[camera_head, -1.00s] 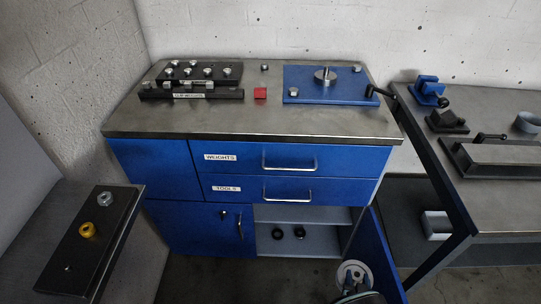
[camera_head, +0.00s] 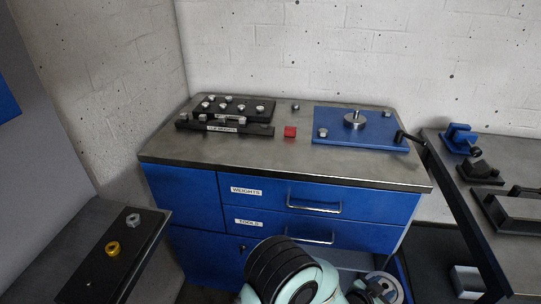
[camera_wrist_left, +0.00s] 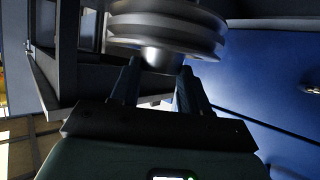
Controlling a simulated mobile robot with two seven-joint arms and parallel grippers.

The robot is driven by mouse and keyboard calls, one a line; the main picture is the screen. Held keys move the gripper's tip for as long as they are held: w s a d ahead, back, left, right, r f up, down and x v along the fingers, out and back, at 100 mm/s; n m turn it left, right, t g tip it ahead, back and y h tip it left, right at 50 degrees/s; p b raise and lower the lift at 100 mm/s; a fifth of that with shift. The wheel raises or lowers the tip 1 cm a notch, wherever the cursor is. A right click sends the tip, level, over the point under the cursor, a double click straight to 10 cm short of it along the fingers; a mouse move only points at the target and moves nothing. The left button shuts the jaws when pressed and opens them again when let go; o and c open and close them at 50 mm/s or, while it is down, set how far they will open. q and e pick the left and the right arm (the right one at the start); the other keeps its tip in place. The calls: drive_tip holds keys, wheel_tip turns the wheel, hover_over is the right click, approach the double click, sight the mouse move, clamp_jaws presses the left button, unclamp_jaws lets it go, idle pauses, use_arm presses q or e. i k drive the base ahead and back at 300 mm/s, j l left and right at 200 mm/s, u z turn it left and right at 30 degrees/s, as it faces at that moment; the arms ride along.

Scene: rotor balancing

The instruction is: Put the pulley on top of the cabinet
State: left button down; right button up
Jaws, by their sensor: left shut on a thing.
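The pulley (camera_wrist_left: 165,28), a grey metal grooved wheel with a hub, fills the top of the left wrist view. My left gripper (camera_wrist_left: 157,80) is shut on its hub. In the head view the pulley (camera_head: 383,287) shows partly at the bottom edge, low in front of the cabinet's right side, beside my teal and black left arm. The fingers are mostly hidden there. The blue cabinet (camera_head: 290,165) has a steel top, above the height of the pulley. My right gripper is not in view.
A bench (camera_head: 520,255) stands right; a black plate (camera_head: 95,265) lies on the left table.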

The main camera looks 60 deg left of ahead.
sight(287, 157)
drive_tip(key=l+u, duration=0.1)
drive_tip(key=u, duration=0.25)
drive_tip(key=l+u, duration=0.1)
drive_tip(key=u, duration=0.65)
drive_tip(key=k+l, duration=0.05)
drive_tip(key=k, duration=0.05)
